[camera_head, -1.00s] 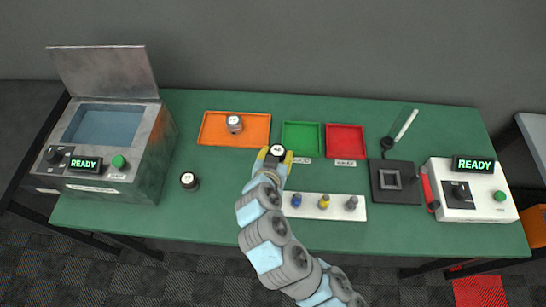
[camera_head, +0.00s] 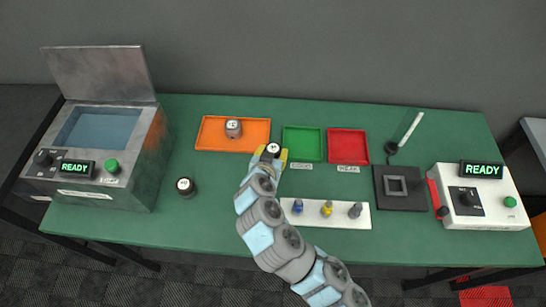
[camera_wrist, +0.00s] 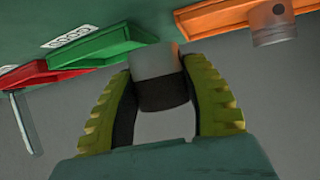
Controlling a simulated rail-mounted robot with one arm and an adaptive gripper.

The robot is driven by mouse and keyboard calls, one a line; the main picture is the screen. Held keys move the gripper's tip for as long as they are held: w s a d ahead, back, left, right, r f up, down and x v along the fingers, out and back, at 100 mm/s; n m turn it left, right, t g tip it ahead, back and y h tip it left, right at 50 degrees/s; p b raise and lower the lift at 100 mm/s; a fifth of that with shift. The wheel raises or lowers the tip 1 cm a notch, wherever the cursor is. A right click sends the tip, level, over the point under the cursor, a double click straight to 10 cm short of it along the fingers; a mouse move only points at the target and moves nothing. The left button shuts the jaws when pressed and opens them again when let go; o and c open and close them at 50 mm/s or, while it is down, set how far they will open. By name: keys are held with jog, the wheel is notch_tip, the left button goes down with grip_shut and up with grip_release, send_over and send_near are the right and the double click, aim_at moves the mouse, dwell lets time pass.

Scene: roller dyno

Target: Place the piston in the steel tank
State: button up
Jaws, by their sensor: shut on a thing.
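In the wrist view the piston (camera_wrist: 160,80) sits between the yellow-green fingers (camera_wrist: 165,100). The steel tank (camera_head: 105,135) stands at the table's left, its lid (camera_head: 98,74) raised and blue-grey liquid (camera_head: 98,128) showing inside. Its display reads READY. A second piston (camera_head: 233,128) stands in the orange tray (camera_head: 258,145). A third piston (camera_head: 186,187) stands on the table right of the tank.
Green (camera_head: 302,157) and red (camera_head: 348,161) trays are behind my gripper to the right. A white rack (camera_head: 342,220) holds several coloured pieces. A dark plate stand (camera_head: 400,205) and white READY device (camera_head: 480,210) are at the right. Green table (camera_head: 215,205) is clear between the tank-side piston and my arm.

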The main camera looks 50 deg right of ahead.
jog(key=shift+w+d+f, duration=0.15)
jog(key=shift+f, duration=0.1)
jog(key=shift+f+b, duration=0.35)
jog(key=shift+f, duration=1.2)
jog(key=shift+f, duration=0.1)
jog(key=shift+f, duration=0.15)
jog(key=o, duration=1.2)
jog(key=shift+c, duration=0.2)
